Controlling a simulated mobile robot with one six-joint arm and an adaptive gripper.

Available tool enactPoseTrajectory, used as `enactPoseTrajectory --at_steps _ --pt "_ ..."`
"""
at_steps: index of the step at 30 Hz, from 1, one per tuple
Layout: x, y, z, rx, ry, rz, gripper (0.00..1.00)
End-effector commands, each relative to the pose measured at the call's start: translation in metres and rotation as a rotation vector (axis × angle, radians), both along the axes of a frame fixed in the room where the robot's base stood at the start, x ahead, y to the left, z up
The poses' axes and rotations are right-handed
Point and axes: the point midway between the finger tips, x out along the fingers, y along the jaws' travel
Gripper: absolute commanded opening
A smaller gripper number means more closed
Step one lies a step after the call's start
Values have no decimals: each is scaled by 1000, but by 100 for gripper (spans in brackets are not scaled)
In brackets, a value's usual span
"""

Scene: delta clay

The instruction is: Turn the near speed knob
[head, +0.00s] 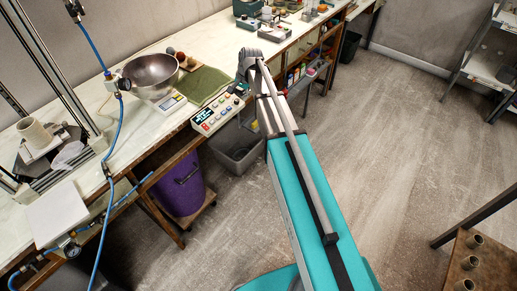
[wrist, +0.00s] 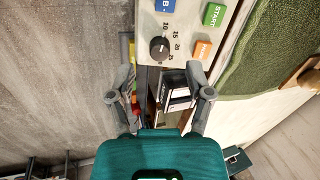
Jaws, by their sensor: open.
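A pale control panel (head: 217,116) with coloured buttons and a display sits at the bench's front edge in the head view. In the wrist view, the panel (wrist: 143,20) carries a round black knob (wrist: 159,48) beside a number scale, with blue, green and orange buttons around it. I see only this one knob clearly; I cannot tell whether it is the near one. My gripper (wrist: 163,82) is open and empty, with its fingers apart just below the knob in the picture and not touching it. In the head view, my gripper (head: 249,62) is seen from behind, its fingertips hidden.
A black-and-white box (wrist: 175,92) shows between my fingers. A green cloth (head: 203,84) lies behind the panel, and a metal bowl (head: 150,74) stands left of it. A grey bin (head: 237,148) and a purple bucket (head: 181,184) stand below the bench.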

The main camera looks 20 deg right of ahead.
Motion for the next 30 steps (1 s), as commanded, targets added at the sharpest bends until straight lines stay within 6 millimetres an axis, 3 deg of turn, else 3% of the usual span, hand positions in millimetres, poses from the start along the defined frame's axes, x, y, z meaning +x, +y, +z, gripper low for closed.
enactPoseTrajectory --at_steps 1,30 --pt "-2 -1 9 0 0 0 66" --pt "-19 -20 89 0 0 1 66"
